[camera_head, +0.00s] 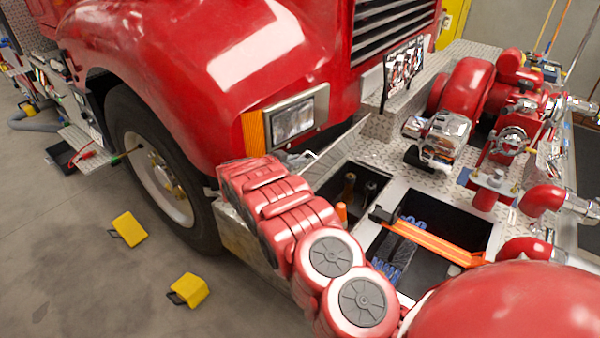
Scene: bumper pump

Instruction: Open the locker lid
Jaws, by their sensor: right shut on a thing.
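The locker lid (336,148) is a thin grey metal plate on the red truck's bumper deck. It stands tilted up beside an open locker (352,188), which shows a dark inside with brass and metal fittings. My right arm reaches in from the bottom right, and its red forearm covers the locker's near left side. My right gripper (297,158) is small and mostly hidden behind the wrist. It is shut at the lid's left side, by a thin pale handle; the exact contact is hidden. My left gripper is not in view.
A second open bay (432,238) holds blue-ended dark hose, with an orange bar (440,240) across it. Red pump pipes (470,90) crowd the right. The truck fender and headlight (293,120) stand close behind my wrist. Yellow chocks (130,229) lie on the floor.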

